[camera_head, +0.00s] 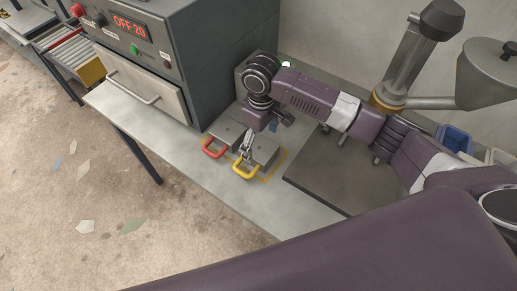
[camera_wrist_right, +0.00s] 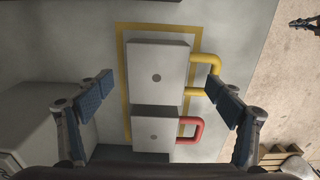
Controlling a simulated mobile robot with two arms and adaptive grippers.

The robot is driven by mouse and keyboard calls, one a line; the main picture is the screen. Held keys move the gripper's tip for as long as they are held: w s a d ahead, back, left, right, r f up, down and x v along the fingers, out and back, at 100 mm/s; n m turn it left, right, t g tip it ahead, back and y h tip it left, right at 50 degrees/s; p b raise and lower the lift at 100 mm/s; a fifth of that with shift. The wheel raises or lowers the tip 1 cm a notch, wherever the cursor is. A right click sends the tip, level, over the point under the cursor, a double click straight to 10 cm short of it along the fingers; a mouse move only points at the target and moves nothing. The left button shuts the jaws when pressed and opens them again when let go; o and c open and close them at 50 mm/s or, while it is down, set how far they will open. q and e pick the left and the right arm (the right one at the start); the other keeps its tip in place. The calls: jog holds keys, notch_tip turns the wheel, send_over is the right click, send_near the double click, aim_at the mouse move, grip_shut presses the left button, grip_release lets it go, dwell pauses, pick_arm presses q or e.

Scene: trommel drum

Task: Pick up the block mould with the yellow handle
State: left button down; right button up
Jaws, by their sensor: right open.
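The block mould with the yellow handle is a grey block (camera_wrist_right: 157,78) with a round dark spot on top. Its yellow handle (camera_head: 245,171) sticks out toward the front edge of the bench. It stands inside a yellow outline beside a similar mould with a red handle (camera_head: 214,147). My right gripper (camera_head: 245,153) is over the yellow-handled mould, close to its handle. In the right wrist view the right gripper (camera_wrist_right: 164,92) is open and empty, its blue-padded fingers wide apart on either side of the moulds. My left gripper is not in view.
A grey machine (camera_head: 190,45) with a red display and drawer stands left on the bench (camera_head: 190,158). A dark plate (camera_head: 345,175) lies right of the moulds. A blue bin (camera_head: 455,138) is at the back right. The bench front is clear.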

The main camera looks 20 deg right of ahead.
aim_at(259, 147)
jog(key=shift+w+f+p, duration=0.2)
jog(key=shift+f+p, duration=0.05)
jog(key=shift+f, duration=0.4)
jog(key=shift+w+f+p, duration=0.15)
jog(key=shift+f+p, duration=0.1)
jog(key=shift+f, duration=0.35)
jog(key=shift+w+a+f, duration=0.1)
jog(key=shift+w+f, duration=0.1)
jog(key=shift+f, duration=1)
jog(key=c, duration=1.7)
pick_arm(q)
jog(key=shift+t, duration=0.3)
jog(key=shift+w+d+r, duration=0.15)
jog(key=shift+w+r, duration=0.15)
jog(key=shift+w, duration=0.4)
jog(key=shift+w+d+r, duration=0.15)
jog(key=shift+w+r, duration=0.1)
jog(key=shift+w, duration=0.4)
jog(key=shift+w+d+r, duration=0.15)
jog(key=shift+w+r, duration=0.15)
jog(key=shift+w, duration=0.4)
pick_arm(e)
jog(key=shift+w+r, duration=0.1)
jog(key=shift+r, duration=0.1)
jog(key=shift+c, duration=0.5)
